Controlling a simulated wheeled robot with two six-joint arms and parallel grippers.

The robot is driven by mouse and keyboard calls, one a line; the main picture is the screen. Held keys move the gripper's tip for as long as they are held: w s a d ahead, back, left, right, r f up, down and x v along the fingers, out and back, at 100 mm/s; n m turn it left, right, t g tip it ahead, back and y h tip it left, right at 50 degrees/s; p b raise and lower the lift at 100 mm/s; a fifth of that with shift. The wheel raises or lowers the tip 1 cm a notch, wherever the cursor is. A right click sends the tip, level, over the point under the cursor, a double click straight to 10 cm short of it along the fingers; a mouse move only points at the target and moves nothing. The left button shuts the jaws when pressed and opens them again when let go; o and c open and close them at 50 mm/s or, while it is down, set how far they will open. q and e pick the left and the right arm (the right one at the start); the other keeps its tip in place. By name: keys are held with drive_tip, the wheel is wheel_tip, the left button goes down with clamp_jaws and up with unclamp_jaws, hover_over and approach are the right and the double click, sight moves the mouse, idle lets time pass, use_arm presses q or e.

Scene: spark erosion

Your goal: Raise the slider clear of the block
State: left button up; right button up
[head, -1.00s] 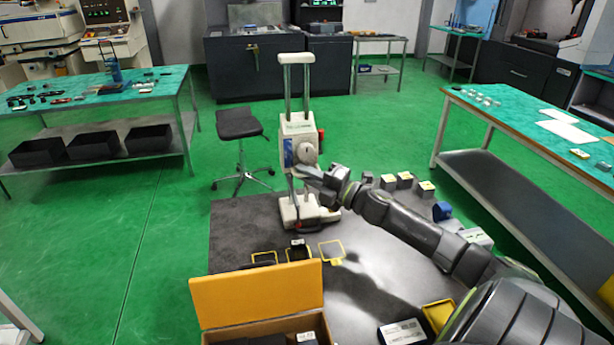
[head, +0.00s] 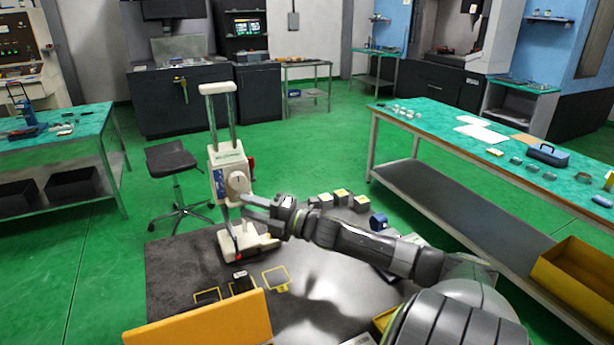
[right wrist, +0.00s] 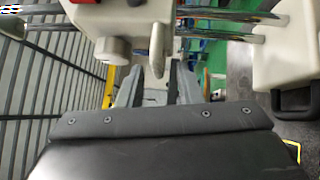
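The slider (head: 228,174) is a white housing with a round knob on two upright chrome columns above a white base (head: 240,243). In the right wrist view the slider (right wrist: 120,22) is at the upper left and the base (right wrist: 285,50) at the right, with bare columns between. My right gripper (head: 250,206) is at the slider's front, below the knob. Its fingers (right wrist: 159,68) are apart, with a pale lever (right wrist: 157,48) at the slider in line with the gap between them; contact is unclear. I cannot make out a block under the slider. My left gripper is out of view.
A dark bench top (head: 180,265) carries the stand, several pale blocks (head: 342,196) behind my right arm, and yellow-framed spots (head: 276,278). A stool (head: 172,160) is to the left, a green-topped table (head: 470,145) to the right.

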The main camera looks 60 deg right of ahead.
drive_tip(key=p+v, duration=0.4)
drive_tip(key=v, duration=1)
drive_tip(key=shift+s, duration=0.25)
drive_tip(key=shift+r, duration=0.1)
